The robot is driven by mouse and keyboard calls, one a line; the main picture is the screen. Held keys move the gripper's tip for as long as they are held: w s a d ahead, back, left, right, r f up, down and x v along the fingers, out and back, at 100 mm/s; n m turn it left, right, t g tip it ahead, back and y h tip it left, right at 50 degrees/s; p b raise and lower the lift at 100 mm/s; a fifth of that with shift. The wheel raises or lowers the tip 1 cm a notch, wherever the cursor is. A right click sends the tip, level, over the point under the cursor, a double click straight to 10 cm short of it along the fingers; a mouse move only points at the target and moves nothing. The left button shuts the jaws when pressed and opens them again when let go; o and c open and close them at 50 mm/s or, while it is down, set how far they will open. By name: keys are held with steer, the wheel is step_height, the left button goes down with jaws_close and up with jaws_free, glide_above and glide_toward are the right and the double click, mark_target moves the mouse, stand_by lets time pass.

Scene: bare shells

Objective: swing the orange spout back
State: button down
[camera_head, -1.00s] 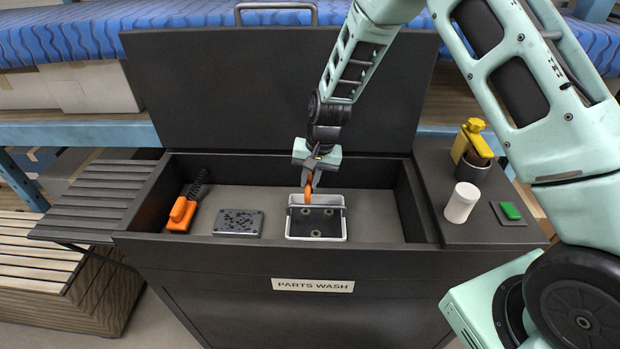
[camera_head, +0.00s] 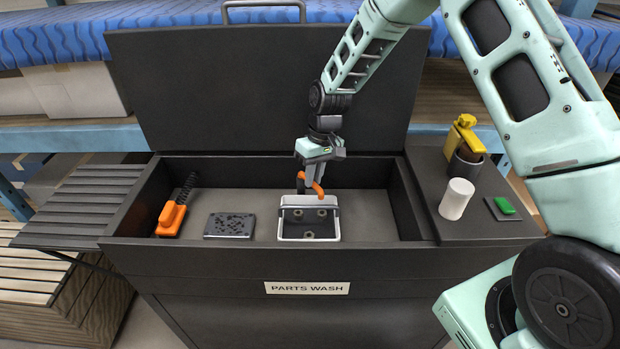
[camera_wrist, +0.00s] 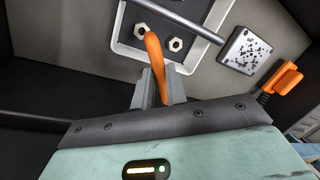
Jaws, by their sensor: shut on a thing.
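The orange spout (camera_head: 318,188) is a short curved tube at the middle of the parts-wash basin (camera_head: 262,200), above the rear edge of a small light basket. My gripper (camera_head: 311,177) reaches down from above and is shut on the spout. In the wrist view the spout (camera_wrist: 155,48) rises from between my two grey fingers (camera_wrist: 158,88), its rounded end in front of the basket. The spout's mount is mostly hidden behind my fingers.
The basket (camera_head: 284,232) holds several hex nuts and has a bar handle. A speckled block (camera_head: 230,225) and an orange-handled brush (camera_head: 171,217) lie left. A white cylinder (camera_head: 456,199), yellow-topped item (camera_head: 465,133) and green button (camera_head: 504,205) stand on the right ledge. The raised lid (camera_head: 250,90) stands behind.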

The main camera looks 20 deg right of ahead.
steer(key=shift+w+d+n, duration=0.2)
steer(key=shift+d+n, duration=0.2)
steer(key=shift+n, duration=0.4)
steer(key=c, duration=1.4)
jaws_free()
step_height(320, 180, up, 10)
steer(key=b, duration=0.2)
